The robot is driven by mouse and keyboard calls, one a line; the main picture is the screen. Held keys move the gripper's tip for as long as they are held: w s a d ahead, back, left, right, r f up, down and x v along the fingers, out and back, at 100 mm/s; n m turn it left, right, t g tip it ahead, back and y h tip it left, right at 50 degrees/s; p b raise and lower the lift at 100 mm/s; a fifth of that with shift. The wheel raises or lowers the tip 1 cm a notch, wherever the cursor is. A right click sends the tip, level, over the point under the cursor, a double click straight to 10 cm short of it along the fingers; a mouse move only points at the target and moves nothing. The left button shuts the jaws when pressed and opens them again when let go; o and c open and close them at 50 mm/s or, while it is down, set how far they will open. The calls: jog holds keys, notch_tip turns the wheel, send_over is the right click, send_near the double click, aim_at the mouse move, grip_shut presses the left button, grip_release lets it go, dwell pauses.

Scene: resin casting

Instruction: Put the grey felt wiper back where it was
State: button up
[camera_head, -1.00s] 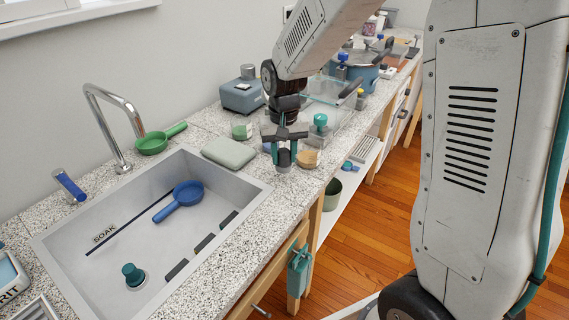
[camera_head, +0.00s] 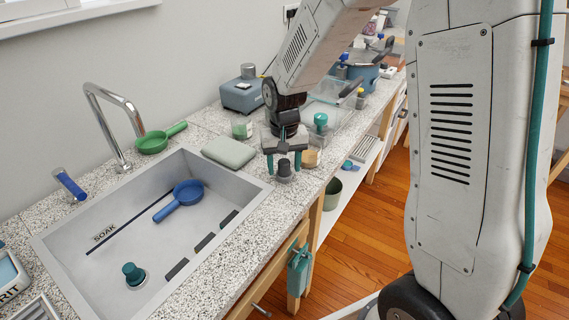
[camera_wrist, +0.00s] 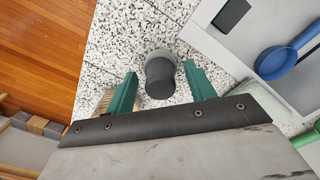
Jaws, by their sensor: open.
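The grey felt wiper (camera_head: 284,169) appears as a short dark grey cylinder with a paler, wider base. It stands on the speckled counter between the sink and the front edge side of the worktop. In the wrist view the wiper (camera_wrist: 160,78) is between the two green fingers, with a gap on each side. My gripper (camera_head: 284,166) is open around it in the head view; the gripper (camera_wrist: 160,70) also shows open in the wrist view. Its underside is hidden.
The sink (camera_head: 115,236) holds a blue scoop (camera_head: 180,200) and a teal-topped stopper (camera_head: 133,274). A grey-green pad (camera_head: 229,152) lies left of my gripper. A tan round piece (camera_head: 311,158) and a teal-capped jar (camera_head: 320,124) are close on the right. Bare counter (camera_head: 235,240) lies in front.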

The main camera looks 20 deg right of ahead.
aim_at(284, 161)
notch_tip(284, 161, up, 12)
jog(key=s+d+r+n, duration=0.1)
jog(key=s+r, duration=0.2)
jog(key=s, duration=1.1)
jog(key=s+d+r+n+t, duration=0.1)
jog(key=s+d+r, duration=0.1)
jog(key=s, duration=1.1)
jog(key=shift+s+r, duration=0.4)
jog(key=shift+r, duration=0.3)
jog(key=shift+d, duration=0.1)
